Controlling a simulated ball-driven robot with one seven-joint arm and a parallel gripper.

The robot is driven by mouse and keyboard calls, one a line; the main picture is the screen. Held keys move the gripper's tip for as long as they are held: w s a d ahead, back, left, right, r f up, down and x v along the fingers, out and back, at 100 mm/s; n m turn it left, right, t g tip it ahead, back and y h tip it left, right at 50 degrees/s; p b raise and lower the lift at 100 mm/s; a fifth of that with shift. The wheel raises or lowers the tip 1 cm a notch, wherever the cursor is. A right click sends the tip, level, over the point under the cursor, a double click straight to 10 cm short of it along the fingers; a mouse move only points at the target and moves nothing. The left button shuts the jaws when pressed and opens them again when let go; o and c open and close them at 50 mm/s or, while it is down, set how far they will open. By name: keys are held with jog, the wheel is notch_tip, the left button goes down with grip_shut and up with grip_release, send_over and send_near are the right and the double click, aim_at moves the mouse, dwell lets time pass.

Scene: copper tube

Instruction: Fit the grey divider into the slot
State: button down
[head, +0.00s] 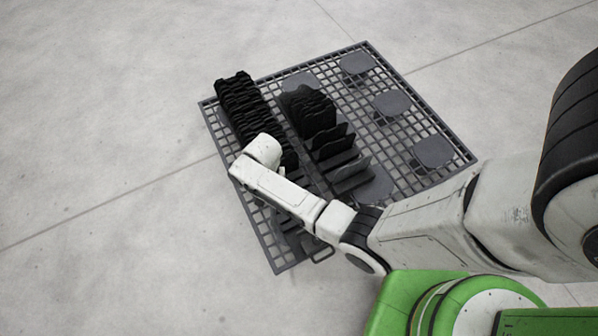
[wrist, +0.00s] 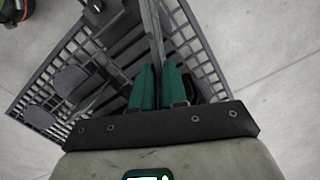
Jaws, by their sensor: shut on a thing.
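In the wrist view my gripper (wrist: 158,78) has its two green fingers closed on a thin grey divider (wrist: 153,28), seen nearly edge-on and running up from between the fingertips. In the head view my own arm covers the gripper and the held divider, above the left part of the rack. A row of dark dividers (head: 312,108) stands in the middle of the rack, with greyer plates (head: 350,172) at its near end. I cannot make out the slot or whether the held divider touches it.
The dark grid rack (head: 432,112) lies on a pale concrete floor. A dense black row (head: 245,105) stands at its left. Several round grey pads, such as one pad (head: 391,103), fill the right side. The floor left of the rack is clear.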

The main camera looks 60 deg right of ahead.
jog(key=s+d+f+m+t+y+b, duration=0.1)
jog(key=s+d+f+m+t+b, duration=0.1)
jog(key=s+d+f+m+b, duration=0.2)
jog(key=d+f+m+b, duration=0.1)
jog(key=d+f+m, duration=0.2)
jog(key=d+m, duration=0.3)
jog(key=shift+d+f+m, duration=0.35)
jog(key=shift+d+m, duration=0.05)
jog(key=shift+m, duration=1.1)
jog(key=shift+a+r+p, duration=0.1)
jog(key=shift+p, duration=0.25)
notch_tip(320, 180, down, 6)
jog(key=b, duration=0.4)
jog(key=shift+b, duration=0.35)
jog(key=shift+f+b, duration=1.25)
jog(key=shift+f, duration=0.95)
jog(key=c, duration=1.1)
grip_release()
jog(key=shift+r, duration=0.15)
notch_tip(320, 180, up, 10)
jog(key=s+d+p, duration=0.1)
jog(key=p, duration=0.4)
jog(key=shift+d+r, duration=0.2)
jog(key=shift+d, duration=0.2)
